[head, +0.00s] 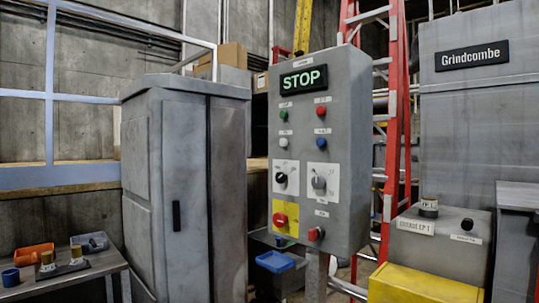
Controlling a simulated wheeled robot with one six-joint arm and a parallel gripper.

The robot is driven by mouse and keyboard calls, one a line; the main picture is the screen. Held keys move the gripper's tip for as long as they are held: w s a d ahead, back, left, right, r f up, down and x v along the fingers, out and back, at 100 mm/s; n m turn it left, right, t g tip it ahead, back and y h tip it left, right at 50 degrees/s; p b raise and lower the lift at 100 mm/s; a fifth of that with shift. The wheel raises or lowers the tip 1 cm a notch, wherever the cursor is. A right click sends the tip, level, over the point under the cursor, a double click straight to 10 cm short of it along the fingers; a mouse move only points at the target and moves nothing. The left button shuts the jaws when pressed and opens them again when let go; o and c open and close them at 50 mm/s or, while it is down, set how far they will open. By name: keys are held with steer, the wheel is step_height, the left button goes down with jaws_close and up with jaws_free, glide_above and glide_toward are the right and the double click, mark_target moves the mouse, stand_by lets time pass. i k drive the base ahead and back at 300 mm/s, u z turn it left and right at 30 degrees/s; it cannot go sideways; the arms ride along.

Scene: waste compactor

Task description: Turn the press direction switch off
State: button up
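A grey control box (345,150) on a post stands in the middle of the head view. Its lit display (304,79) reads STOP in green. Two rotary switches sit side by side on white plates: a black one (281,178) on the left and a grey one (319,183) on the right. Their labels are too small to read, so I cannot tell which is the press direction switch, nor its exact setting. Below are a red knob (280,219) on a yellow plate and another red knob (316,234). My gripper is not in view.
Green, white, red and blue buttons sit above the switches. A grey cabinet (160,200) stands left of the box, and a red ladder (394,110) behind it. A yellow box (420,285) and a grey Grindcombe machine (470,120) are at right. Nothing blocks the panel's front.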

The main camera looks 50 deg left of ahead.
mark_target(281, 177)
steer(key=u, duration=1.45)
